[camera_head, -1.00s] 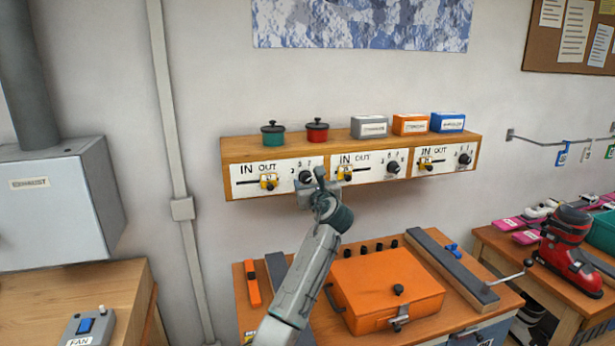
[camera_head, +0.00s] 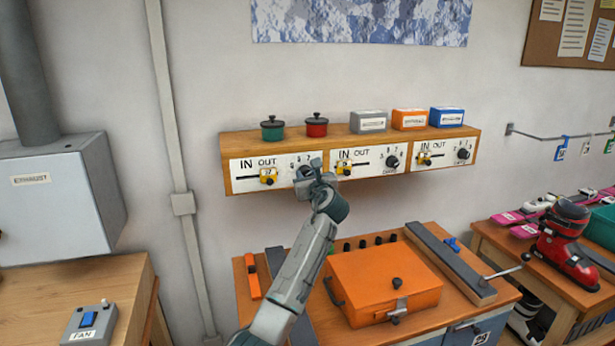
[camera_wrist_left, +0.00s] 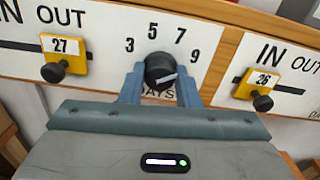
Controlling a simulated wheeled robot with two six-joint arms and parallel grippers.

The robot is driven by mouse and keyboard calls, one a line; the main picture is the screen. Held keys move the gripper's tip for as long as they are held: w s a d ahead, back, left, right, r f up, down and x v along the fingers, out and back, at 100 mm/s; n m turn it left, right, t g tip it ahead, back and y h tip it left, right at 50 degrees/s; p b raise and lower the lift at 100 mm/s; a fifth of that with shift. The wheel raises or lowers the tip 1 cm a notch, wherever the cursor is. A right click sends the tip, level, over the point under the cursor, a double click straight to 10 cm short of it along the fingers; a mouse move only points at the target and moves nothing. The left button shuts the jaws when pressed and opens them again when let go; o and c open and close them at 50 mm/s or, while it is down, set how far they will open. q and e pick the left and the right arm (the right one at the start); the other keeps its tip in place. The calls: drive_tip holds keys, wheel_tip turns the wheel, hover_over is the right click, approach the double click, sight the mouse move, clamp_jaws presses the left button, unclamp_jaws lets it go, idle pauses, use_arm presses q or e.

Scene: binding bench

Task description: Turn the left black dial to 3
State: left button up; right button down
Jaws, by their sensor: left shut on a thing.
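The left black dial (camera_wrist_left: 160,68) shows in the left wrist view on a white panel, below the numbers 3, 5, 7 and 9. A pale mark crosses its face, slanting slightly up to the right; I cannot tell which number it indicates. My left gripper (camera_wrist_left: 160,92) is shut on the dial, with one blue-grey finger on each side of it. In the head view the left gripper (camera_head: 309,174) is at the left panel (camera_head: 283,164) and hides the dial. My right gripper is not in view.
Yellow sliders marked 27 (camera_wrist_left: 62,62) and 26 (camera_wrist_left: 257,86) flank the dial closely. Green (camera_head: 272,130) and red (camera_head: 316,127) pots stand on the shelf above. An orange case (camera_head: 385,275) lies on the bench below.

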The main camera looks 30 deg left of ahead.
use_arm(q)
drive_tip(key=n, duration=0.2)
drive_tip(key=shift+f+n+b, duration=0.1)
drive_tip(key=shift+n+b, duration=0.3)
drive_tip(key=n+b, duration=0.1)
drive_tip(key=n, duration=0.1)
drive_tip(key=shift+f+n, duration=0.1)
drive_tip(key=shift+n, duration=0.3)
drive_tip(key=shift+f+n+b, duration=0.2)
drive_tip(key=shift+n+b, duration=3.1)
drive_tip(key=shift+n, duration=1.2)
drive_tip(key=shift+f+n+b, duration=0.15)
drive_tip(key=shift+n+b, duration=3.1)
drive_tip(key=shift+n, duration=1.25)
